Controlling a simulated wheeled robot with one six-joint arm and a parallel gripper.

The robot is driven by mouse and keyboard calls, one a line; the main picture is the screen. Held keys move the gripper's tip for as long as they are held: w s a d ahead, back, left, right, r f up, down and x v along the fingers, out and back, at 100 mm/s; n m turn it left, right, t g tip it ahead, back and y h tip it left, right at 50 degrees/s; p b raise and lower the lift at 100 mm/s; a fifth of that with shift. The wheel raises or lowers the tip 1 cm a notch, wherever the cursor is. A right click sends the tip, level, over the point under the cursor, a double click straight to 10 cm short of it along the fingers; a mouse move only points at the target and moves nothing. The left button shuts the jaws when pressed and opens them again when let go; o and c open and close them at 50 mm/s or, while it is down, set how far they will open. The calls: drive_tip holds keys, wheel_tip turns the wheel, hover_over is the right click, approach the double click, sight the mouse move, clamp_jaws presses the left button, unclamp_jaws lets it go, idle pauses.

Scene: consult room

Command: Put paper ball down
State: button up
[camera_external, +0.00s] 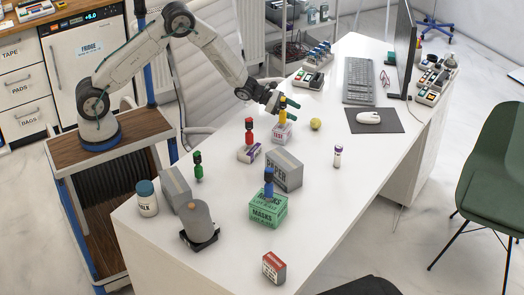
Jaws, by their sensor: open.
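A small round yellowish ball (316,124), which looks like the paper ball, rests on the white desk (345,215) left of the mouse mat. My gripper (276,104) is open at the desk's left side, above the desktop and a short way left of the ball, apart from it. A yellow dark-topped object (283,104) stands on a small pink and white box (282,132) right at the gripper's fingertips. I cannot tell whether the fingers are around this object or beside it. No second ball shows.
A keyboard (359,80), monitor (403,45) and mouse (368,118) are at the back right. A grey box (285,170), green masks box (268,208) and red-topped object (249,131) stand nearer. The desktop right of the boxes is mostly clear, with a small vial (337,156).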

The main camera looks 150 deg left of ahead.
sight(319, 129)
drive_tip(key=shift+w+a+f, duration=0.1)
drive_tip(key=shift+w+f, duration=0.05)
drive_tip(key=shift+f, duration=0.05)
drive_tip(key=x, duration=1.2)
drive_tip(key=shift+r, duration=0.1)
drive_tip(key=c, duration=1.1)
drive_tip(key=shift+r, duration=0.15)
